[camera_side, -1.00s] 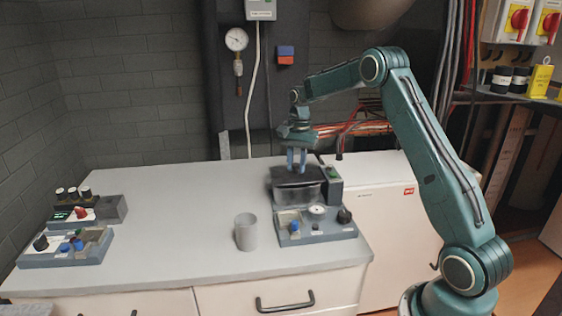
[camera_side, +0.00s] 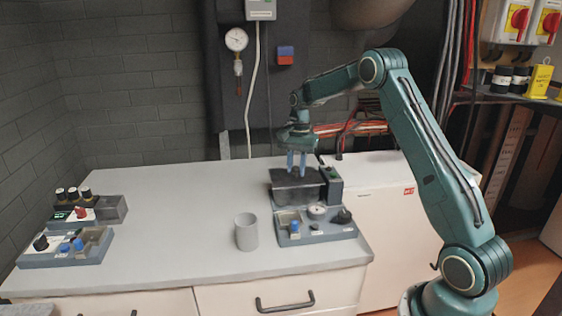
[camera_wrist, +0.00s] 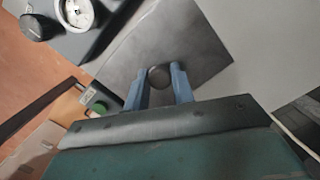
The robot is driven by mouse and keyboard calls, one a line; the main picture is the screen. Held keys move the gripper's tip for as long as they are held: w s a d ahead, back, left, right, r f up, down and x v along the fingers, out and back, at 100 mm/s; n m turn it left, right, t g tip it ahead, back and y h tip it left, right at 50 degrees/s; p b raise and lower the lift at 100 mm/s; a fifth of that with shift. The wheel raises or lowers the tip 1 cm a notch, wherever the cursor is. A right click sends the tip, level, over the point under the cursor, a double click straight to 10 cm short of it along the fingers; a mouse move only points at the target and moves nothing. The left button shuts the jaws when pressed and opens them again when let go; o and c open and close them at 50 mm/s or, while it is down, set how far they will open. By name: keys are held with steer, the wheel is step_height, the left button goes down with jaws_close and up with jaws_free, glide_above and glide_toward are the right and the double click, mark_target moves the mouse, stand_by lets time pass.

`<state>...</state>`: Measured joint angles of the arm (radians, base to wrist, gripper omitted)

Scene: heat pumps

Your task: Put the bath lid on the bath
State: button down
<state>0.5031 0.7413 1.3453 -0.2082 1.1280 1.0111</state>
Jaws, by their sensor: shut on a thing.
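The bath (camera_side: 297,197) is a dark, boxy tank at the back of the grey device on the right of the bench. The bath lid (camera_side: 283,179) is a flat, dark grey plate with a round black knob; it also fills the middle of the wrist view (camera_wrist: 200,45). My gripper (camera_side: 297,174) points down above the bath, with its two blue fingers on either side of the knob, shut on it. In the wrist view the fingers (camera_wrist: 159,82) flank the knob. The lid is over the bath; whether it rests on the rim I cannot tell.
A grey cup (camera_side: 246,232) stands left of the device. The device carries a round dial (camera_side: 317,211), a black knob (camera_side: 344,216) and a dark upright block (camera_side: 331,184). Another device (camera_side: 66,247) sits at the bench's left. The middle of the bench is clear.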

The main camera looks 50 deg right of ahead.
steer(key=shift+f, duration=0.1)
steer(key=c, duration=1.1)
jaws_free()
steer(key=shift+w+d+r, duration=0.1)
steer(key=shift+d+r, duration=0.05)
steer(key=shift+r, duration=1.1)
steer(key=shift+s+d+r, duration=0.1)
steer(key=shift+d+r, duration=0.05)
steer(key=shift+r, duration=1.05)
steer(key=shift+w+d+r, duration=0.1)
steer(key=shift+d+r, duration=0.05)
steer(key=shift+r, duration=1.1)
steer(key=shift+r, duration=0.1)
